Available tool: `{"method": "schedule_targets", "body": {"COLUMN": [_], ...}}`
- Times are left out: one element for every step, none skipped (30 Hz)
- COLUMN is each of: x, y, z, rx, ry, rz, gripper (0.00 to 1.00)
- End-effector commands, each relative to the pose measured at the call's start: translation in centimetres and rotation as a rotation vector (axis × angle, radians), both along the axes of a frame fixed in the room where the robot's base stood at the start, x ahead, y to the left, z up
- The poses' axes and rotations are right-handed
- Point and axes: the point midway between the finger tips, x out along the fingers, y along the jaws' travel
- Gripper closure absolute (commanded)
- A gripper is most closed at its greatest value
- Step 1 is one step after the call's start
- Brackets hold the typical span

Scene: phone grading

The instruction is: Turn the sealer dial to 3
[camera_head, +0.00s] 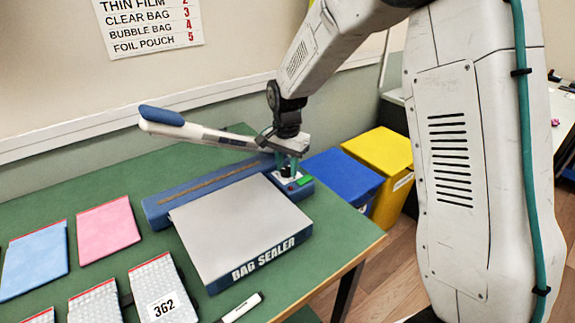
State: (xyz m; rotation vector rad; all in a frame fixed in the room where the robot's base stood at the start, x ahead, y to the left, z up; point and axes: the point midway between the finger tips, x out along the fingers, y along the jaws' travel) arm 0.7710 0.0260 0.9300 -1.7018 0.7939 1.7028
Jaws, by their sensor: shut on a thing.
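The bag sealer (235,235) stands on the green table, with a grey top plate and a blue base. Its long white lever arm with a blue grip (162,115) is raised to the left. My gripper (286,166) points down over the small control panel (300,182) at the sealer's right rear corner. It is shut on the sealer dial, which the fingers hide. The dial's pointer and number marks cannot be read. A green switch shows on the panel beside the fingers.
Blue (35,260) and pink (107,231) pouches and several bubble bags, one labelled 362 (163,290), lie at left. A marker (241,307) lies in front. Blue (343,178) and yellow (381,165) bins stand beyond the table's right edge. A wall sign (150,27) lists bag types with numbers.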

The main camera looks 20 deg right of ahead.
Motion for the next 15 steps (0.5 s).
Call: {"method": "schedule_targets", "body": {"x": [0.02,0.02,0.02,0.03,0.02,0.03,0.03,0.03,0.04,0.04,0.04,0.04,0.05,0.05,0.05], "y": [0.08,0.08,0.08,0.09,0.10,0.10,0.10,0.10,0.11,0.11,0.11,0.12,0.12,0.13,0.13], "z": [0.04,0.04,0.04,0.04,0.04,0.04,0.04,0.04,0.04,0.04,0.05,0.05,0.05,0.05,0.05], "rx": [0.001,0.001,0.001,0.001,0.001,0.001,0.001,0.001,0.001,0.001,0.001,0.001,0.001,0.001,0.001], "ry": [-0.001,-0.001,-0.001,-0.001,-0.001,-0.002,-0.002,-0.002,-0.002,-0.002,-0.002,-0.002,-0.002,-0.002,-0.002], "rz": [-0.041,-0.067,-0.102,-0.126,-0.150,-0.181,-0.204,-0.224,-0.250,-0.269,-0.286,-0.308,-0.323,-0.336,-0.354], "gripper": [0.92,0.92,0.92,0.92,0.92,0.92,0.92,0.92,0.92,0.92,0.92,0.92,0.92,0.92,0.92]}}
